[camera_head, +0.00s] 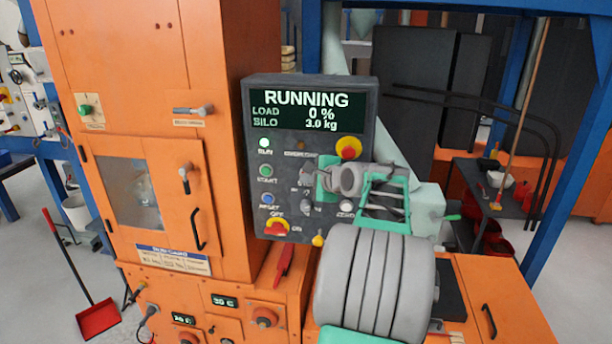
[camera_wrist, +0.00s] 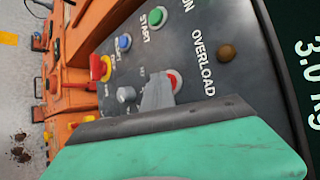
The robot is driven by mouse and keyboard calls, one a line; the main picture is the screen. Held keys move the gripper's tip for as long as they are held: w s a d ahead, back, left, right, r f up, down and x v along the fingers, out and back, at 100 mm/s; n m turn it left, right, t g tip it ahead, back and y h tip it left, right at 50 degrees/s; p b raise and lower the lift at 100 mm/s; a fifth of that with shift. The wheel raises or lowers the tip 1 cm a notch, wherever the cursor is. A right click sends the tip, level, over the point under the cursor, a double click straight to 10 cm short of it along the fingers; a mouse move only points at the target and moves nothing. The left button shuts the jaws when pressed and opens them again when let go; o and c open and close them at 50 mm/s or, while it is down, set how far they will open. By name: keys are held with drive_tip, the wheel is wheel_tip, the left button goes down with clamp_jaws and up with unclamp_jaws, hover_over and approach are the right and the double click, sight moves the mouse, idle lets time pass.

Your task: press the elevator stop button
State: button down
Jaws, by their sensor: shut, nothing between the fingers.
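The dark control panel (camera_head: 310,84) faces me, and its screen reads RUNNING, load 0 %, silo 3.0 kg. In the wrist view a red button (camera_wrist: 175,81) sits beside the OVERLOAD label, partly covered by my grey fingertips; its own label is hidden. My gripper (camera_wrist: 158,92) is shut and empty, with its tips right at this button. I cannot tell whether they touch it. In the head view my gripper (camera_head: 308,182) is in front of the panel's middle and hides the red button.
The panel also has a lit RUN lamp (camera_head: 264,143), a green START button (camera_head: 265,171), a blue RESET button (camera_head: 267,199), a red-and-yellow mushroom button (camera_head: 349,146) and a red-and-yellow OFF/ON switch (camera_head: 277,227). An orange cabinet (camera_head: 160,40) stands left.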

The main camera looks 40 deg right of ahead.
drive_tip(key=shift+s+a, duration=0.5)
drive_tip(key=shift+a, duration=0.1)
drive_tip(key=shift+b, duration=0.3)
drive_tip(key=s+a, duration=0.1)
drive_tip(key=a, duration=0.1)
drive_tip(key=s+a+b, duration=0.1)
drive_tip(key=s+a, duration=0.1)
idle(0.8)
